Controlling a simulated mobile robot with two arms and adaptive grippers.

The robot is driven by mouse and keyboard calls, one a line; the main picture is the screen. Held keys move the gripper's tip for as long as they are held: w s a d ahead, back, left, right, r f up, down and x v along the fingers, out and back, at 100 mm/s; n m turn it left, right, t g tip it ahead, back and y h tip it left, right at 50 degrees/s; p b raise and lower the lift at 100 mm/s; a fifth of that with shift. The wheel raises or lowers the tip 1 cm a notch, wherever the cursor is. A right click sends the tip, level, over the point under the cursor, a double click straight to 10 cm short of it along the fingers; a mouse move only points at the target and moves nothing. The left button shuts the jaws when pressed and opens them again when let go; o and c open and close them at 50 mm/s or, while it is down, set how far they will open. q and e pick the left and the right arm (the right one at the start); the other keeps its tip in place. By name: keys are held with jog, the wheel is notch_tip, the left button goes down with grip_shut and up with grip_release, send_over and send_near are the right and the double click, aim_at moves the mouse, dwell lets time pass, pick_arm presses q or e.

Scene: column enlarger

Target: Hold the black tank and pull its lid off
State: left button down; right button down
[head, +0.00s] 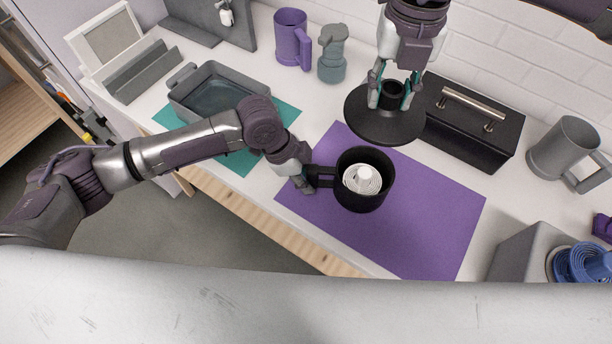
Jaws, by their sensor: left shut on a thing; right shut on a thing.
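The black tank (364,199) stands upright on the purple mat (440,215). It is open at the top, and a white reel (361,180) shows inside. My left gripper (309,183) is shut on the tank's handle at its left side. The round black lid (383,127) is off the tank, above and behind it in the picture. My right gripper (390,97) points down and is shut on the lid's central collar. The exact height of the lid over the table cannot be told.
A black box (470,130) with a metal handle stands right of the lid. A grey tray (185,87) sits on a teal mat at left. A purple mug (289,40), a grey jug (333,58) and a grey pitcher (563,150) stand farther out. The purple mat's right part is clear.

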dwell(0.4)
pick_arm(q)
jog(key=c, duration=0.8)
grip_release()
jog(key=v, duration=1.2)
jog(key=shift+a, duration=0.1)
